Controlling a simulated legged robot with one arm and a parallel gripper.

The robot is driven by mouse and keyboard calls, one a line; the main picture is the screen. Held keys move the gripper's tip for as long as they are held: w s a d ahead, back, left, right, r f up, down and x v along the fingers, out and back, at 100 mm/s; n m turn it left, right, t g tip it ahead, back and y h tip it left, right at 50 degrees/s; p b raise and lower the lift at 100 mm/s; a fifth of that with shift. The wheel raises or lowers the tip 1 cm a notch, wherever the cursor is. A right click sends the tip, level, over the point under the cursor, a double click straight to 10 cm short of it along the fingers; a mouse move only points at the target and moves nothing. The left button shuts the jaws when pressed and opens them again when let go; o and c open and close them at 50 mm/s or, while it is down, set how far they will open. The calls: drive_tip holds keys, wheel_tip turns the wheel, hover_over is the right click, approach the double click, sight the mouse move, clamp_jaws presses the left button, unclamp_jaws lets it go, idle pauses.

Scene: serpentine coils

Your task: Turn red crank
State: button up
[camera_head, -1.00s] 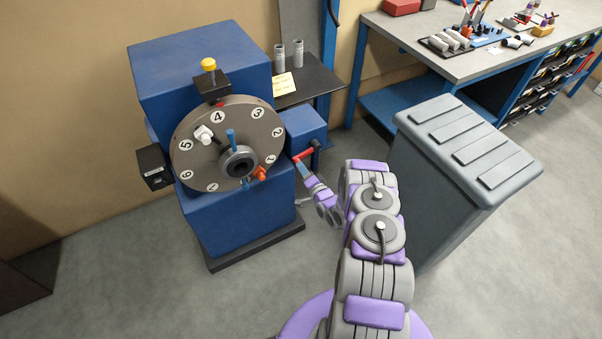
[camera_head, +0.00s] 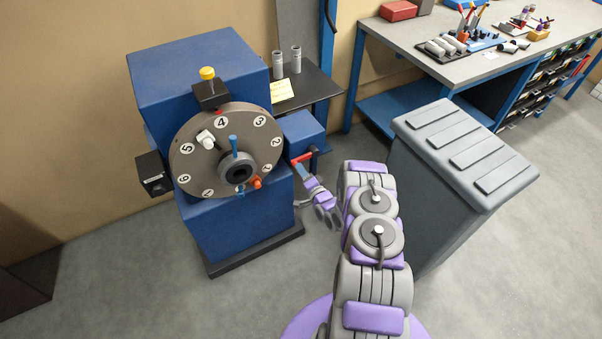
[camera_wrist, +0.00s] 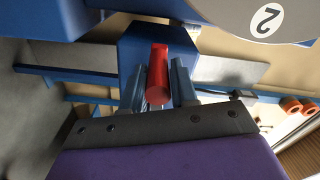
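The red crank (camera_head: 302,158) sticks out from the blue box on the right side of the blue machine (camera_head: 240,228). Its handle points toward me. In the wrist view the red crank handle (camera_wrist: 157,72) lies between the two blue-grey fingers of my gripper (camera_wrist: 157,88), which close around it on both sides. My gripper (camera_head: 304,168) also shows in the head view at the handle's end. The crank's base is partly hidden behind the handle. The grey numbered dial (camera_head: 185,165) faces front, with the 4 near the red pointer at its top.
A grey lidded bin (camera_head: 465,150) stands close right of my arm. A dark shelf with two grey cylinders (camera_head: 296,60) is behind the machine. A workbench (camera_head: 465,68) is at the back right.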

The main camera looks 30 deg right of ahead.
drive_tip(key=o, duration=0.4)
drive_tip(key=shift+s, duration=0.15)
drive_tip(key=s+p, duration=0.1)
drive_tip(key=s, duration=0.4)
drive_tip(key=s+p, duration=0.1)
drive_tip(key=s, duration=0.5)
drive_tip(key=s+p, duration=0.1)
drive_tip(key=s, duration=0.5)
drive_tip(key=shift+d+f, duration=0.15)
drive_tip(key=shift+d, duration=0.2)
